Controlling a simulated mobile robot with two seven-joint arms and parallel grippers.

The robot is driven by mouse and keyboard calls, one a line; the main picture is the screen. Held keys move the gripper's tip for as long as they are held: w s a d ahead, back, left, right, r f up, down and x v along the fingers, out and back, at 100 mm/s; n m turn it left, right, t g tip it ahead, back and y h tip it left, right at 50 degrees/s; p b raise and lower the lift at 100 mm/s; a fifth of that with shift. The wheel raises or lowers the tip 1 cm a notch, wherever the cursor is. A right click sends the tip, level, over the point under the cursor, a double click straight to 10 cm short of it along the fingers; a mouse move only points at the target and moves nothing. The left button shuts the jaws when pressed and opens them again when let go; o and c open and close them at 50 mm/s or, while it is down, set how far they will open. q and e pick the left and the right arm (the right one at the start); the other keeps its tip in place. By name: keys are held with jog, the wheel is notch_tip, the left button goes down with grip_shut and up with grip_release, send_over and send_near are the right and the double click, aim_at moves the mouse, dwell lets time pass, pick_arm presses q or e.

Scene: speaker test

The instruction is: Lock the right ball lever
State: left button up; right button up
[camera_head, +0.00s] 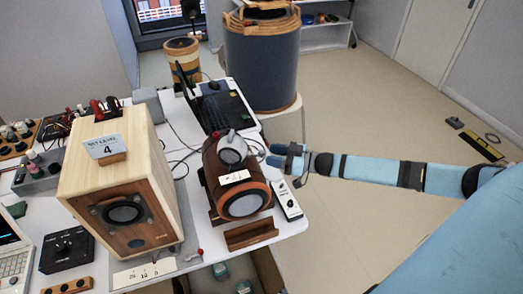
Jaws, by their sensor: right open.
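A brown cylindrical speaker (215,172) lies on the white table with its round grey front (244,203) facing the camera. A grey rounded part (232,149) stands on its top, above a small white label (234,178). A small red-tipped lever (200,252) shows at the table's front, beside the wooden box speaker. I cannot tell which part is the right ball lever. My right gripper (277,157), blue, is open just right of the cylindrical speaker, near the grey rounded part. Whether it touches anything is unclear. My left gripper is not in view.
The wooden box speaker (86,190) with a "4" sign (106,146) stands at left. A laptop (222,108) is behind, and a white remote-like device (287,200) lies right of the cylinder. A large blue-grey drum (262,70) stands behind. Floor at right is mostly clear.

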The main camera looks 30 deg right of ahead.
aim_at(262, 151)
jog(key=shift+x, duration=2.15)
jog(key=shift+c, duration=0.4)
grip_shut()
